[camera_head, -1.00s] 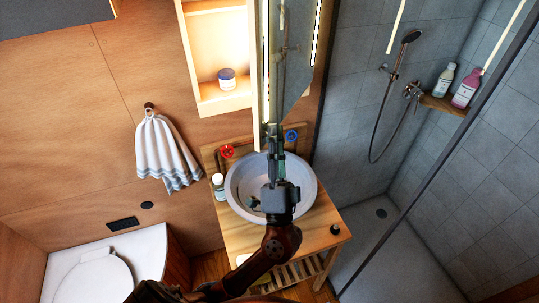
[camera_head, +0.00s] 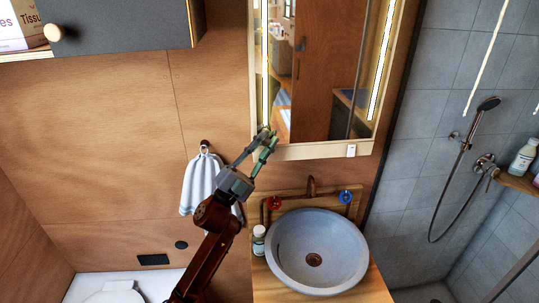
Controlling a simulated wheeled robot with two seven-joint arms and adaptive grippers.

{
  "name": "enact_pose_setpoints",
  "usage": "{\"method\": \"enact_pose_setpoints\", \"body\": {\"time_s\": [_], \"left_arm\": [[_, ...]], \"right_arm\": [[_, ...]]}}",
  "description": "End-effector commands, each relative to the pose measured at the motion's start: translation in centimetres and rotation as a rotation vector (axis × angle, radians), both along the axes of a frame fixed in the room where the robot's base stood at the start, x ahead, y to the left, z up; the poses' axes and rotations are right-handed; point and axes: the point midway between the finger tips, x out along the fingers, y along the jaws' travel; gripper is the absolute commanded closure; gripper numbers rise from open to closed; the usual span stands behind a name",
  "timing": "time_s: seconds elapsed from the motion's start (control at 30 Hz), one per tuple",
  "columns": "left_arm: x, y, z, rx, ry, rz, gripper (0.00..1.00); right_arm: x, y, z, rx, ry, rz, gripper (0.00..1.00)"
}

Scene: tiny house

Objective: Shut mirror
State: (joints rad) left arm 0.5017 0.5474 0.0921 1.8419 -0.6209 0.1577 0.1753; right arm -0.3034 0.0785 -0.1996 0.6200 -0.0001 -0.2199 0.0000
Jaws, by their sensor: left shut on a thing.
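The mirror (camera_head: 335,90) hangs above the sink, seen face-on, with lit strips along both sides and a pale wooden frame (camera_head: 320,150). It covers the lit shelf niche, whose inside is hidden. It looks flat to the wall, but I cannot tell whether a small gap is left. My left gripper (camera_head: 268,141) is at the mirror's lower left corner, its fingers pointing up and to the right. It is shut on the mirror's edge there; the exact contact is small to see. My right gripper is not in view.
A round sink (camera_head: 318,250) stands on a wooden counter below, with a small bottle (camera_head: 258,241) beside it. A towel (camera_head: 200,184) hangs behind my left arm. A dark wall cabinet (camera_head: 125,22) is at upper left. The shower (camera_head: 488,104) is at right.

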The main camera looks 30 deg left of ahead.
Motion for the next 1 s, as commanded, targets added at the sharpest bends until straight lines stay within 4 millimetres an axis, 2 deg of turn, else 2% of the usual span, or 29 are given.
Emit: {"method": "enact_pose_setpoints", "body": {"time_s": [0.17,0.57,0.6,0.87,1.0], "left_arm": [[0.8,0.8,0.2,0.000,-0.002,-0.028,1.00],[1.0,1.2,0.4,-0.005,-0.002,-0.028,1.00],[1.0,1.2,0.4,-0.005,-0.002,-0.027,0.81],[1.0,1.2,0.2,-0.003,0.001,-0.027,0.63],[1.0,1.2,0.0,-0.002,0.002,-0.027,0.63]], "right_arm": [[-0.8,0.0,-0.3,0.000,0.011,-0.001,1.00],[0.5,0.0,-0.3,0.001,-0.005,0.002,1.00],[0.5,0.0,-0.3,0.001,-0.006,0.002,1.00],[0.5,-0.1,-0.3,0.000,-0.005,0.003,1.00],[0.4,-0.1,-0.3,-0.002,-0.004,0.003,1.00]]}}
